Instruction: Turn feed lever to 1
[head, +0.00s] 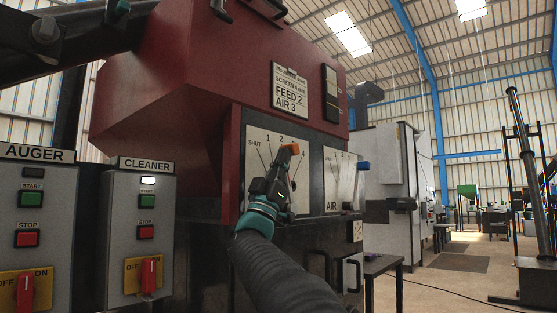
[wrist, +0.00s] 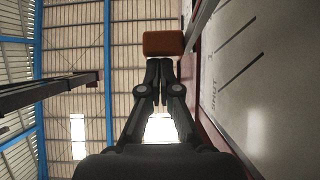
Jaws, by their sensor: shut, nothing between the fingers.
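The feed lever's orange handle (head: 290,148) stands out in front of the white feed dial plate (head: 262,165), which is marked SHUT, 1, 2 and 4. The handle covers the area right of the 2, so its exact setting is hard to read. In the wrist view the handle (wrist: 163,43) is an orange-brown block just beyond my fingertips. My gripper (head: 284,160) is shut and empty, its tips right at the handle. In the wrist view the gripper (wrist: 158,65) has its fingers together. I cannot tell whether they touch the handle. The lever's shaft is hidden.
A second plate marked AIR (head: 335,190) with a blue-handled lever (head: 362,166) is just to the right. A sign (head: 290,90) above reads FEED 2, AIR 3. AUGER (head: 38,153) and CLEANER (head: 146,164) boxes stand left. Open floor lies at right.

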